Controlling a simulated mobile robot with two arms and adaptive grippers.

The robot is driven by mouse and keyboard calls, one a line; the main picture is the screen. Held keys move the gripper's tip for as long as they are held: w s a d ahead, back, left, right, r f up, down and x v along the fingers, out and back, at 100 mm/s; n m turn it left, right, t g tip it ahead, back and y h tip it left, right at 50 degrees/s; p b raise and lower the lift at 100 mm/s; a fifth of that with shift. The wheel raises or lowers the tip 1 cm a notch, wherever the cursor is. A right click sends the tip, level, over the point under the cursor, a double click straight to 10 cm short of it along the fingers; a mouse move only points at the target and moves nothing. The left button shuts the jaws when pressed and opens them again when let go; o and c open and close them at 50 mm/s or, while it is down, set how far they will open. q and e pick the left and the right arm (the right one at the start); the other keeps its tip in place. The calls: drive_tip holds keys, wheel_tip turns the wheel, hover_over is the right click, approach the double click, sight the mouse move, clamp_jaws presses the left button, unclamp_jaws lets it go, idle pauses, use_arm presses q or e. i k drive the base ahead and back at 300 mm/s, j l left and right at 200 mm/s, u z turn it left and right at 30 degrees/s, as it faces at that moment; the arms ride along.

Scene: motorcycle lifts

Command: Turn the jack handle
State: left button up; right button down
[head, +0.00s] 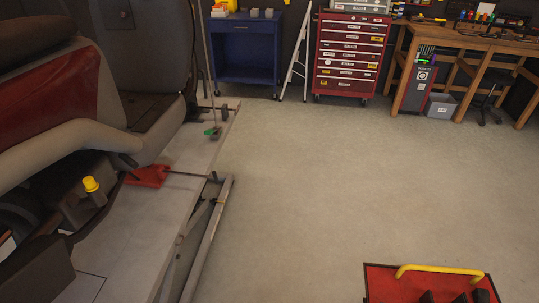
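A small red jack (148,176) sits on the grey lift platform (145,225), low beside the motorcycle (55,85). A thin dark rod (188,175), which looks like the jack handle, runs from the jack to the right. It ends in a small dark tip near the platform's edge. The part of the jack toward the motorcycle is partly hidden. Neither of my grippers shows in the head view, and nothing is seen touching the handle.
The lift's angled metal legs (205,235) stand below the platform edge. A red cart (395,285) with a yellow handle (440,271) is at the bottom right. A blue cabinet (247,50), red tool chest (350,55) and wooden workbench (465,40) line the back. The middle floor is clear.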

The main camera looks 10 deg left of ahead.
sight(214, 176)
drive_tip(key=i+l, duration=0.1)
drive_tip(key=i, duration=0.4)
drive_tip(key=i+u, duration=0.1)
drive_tip(key=i, duration=0.4)
drive_tip(key=i+l, duration=0.2)
drive_tip(key=i, duration=0.3)
